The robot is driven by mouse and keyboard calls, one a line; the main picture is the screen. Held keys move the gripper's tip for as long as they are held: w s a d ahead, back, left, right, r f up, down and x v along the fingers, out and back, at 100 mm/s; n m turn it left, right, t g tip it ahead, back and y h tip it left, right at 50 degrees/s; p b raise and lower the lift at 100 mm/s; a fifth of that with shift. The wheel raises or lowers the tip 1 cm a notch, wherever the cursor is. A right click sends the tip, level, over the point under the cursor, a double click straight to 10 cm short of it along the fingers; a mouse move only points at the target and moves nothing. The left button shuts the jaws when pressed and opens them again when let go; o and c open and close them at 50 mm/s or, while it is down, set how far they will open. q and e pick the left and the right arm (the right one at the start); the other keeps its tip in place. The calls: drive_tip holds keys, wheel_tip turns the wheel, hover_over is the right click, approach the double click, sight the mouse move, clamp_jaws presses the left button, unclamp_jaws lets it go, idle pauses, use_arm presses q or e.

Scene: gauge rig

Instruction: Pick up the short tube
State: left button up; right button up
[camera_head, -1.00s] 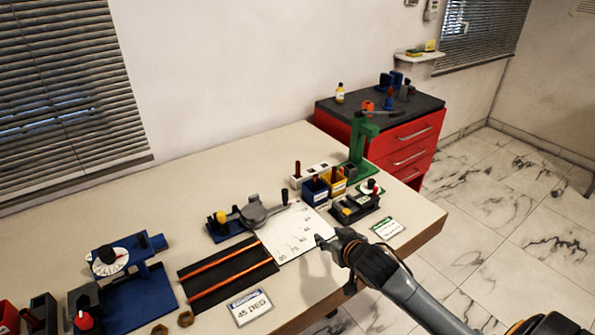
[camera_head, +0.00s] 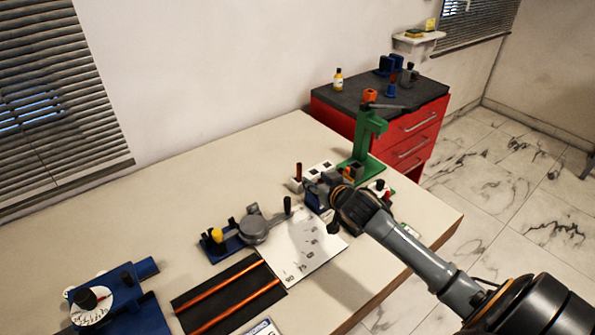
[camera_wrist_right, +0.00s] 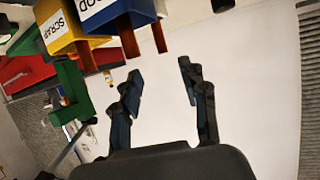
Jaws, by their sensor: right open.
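A dark red-brown short upright tube (camera_head: 298,171) stands at the left end of a white block (camera_head: 321,168). In the right wrist view several red-brown tube ends stick out at the blue GOOD bin (camera_wrist_right: 127,37) and yellow SCRAP bin (camera_wrist_right: 87,57). I cannot tell which one is the task's short tube. My right gripper (camera_head: 316,186) is over the bins, just right of the standing tube. In the wrist view its fingers (camera_wrist_right: 160,76) are apart with nothing between them. It hides much of the bins in the head view. My left gripper is out of view.
Two long copper tubes (camera_head: 222,288) lie on a black mat (camera_head: 246,303). A white marked sheet (camera_head: 318,255), a grey bending tool on a blue base (camera_head: 228,247) and a green stand (camera_head: 366,142) are nearby. The back left of the table is clear.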

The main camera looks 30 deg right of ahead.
approach(300, 169)
drive_tip(key=a+x, duration=0.1)
drive_tip(key=x, duration=0.2)
drive_tip(key=shift+w+d+f, duration=0.25)
drive_tip(key=shift+w+d, duration=0.5)
drive_tip(key=shift+d, duration=0.05)
drive_tip(key=x, duration=0.3)
drive_tip(key=shift+w+f, duration=0.1)
drive_tip(key=shift+f, duration=0.1)
drive_tip(key=shift+w+f, duration=0.1)
drive_tip(key=shift+w, duration=0.15)
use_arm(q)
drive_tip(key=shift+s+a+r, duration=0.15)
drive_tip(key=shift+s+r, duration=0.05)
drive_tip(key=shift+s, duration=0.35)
use_arm(e)
clamp_jaws()
